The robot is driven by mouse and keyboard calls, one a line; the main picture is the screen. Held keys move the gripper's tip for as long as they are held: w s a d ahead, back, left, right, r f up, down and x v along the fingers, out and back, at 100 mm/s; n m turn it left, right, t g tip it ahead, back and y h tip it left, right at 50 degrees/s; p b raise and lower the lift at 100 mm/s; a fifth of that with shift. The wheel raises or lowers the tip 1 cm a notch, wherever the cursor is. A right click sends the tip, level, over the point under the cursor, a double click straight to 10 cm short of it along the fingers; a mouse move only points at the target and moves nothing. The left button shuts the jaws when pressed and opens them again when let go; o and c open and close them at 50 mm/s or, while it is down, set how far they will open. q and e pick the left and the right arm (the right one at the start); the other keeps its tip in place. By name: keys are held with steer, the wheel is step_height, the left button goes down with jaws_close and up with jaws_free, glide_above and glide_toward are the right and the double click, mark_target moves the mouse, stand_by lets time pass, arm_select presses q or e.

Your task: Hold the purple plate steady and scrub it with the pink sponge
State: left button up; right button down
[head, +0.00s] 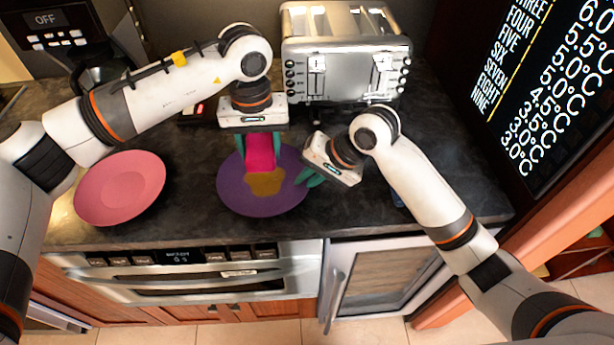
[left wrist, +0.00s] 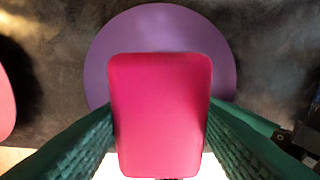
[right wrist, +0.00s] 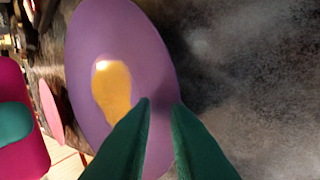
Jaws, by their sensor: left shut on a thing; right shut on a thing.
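The purple plate (head: 232,190) lies on the dark counter, with a yellow-brown stain (head: 265,183) on its middle. My left gripper (head: 259,148) is shut on the pink sponge (head: 261,152) and holds it over the far part of the plate, just behind the stain. In the left wrist view the sponge (left wrist: 160,115) sits between the teal fingers and covers much of the plate (left wrist: 160,28). My right gripper (head: 310,177) is shut on the plate's right edge. In the right wrist view the fingers (right wrist: 162,105) straddle the plate's rim (right wrist: 120,40). I cannot tell whether the sponge touches the plate.
A pink plate (head: 120,187) lies on the counter to the left. A silver toaster (head: 345,60) stands behind, and a coffee machine (head: 55,30) is at the back left. An oven (head: 200,275) is below the counter's front edge. A dark display panel (head: 540,85) is at right.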

mark_target(265, 182)
arm_select(q)
steer(key=shift+f, duration=0.1)
steer(key=shift+f, duration=2.8)
steer(key=shift+f, duration=0.65)
steer(key=shift+s, duration=0.2)
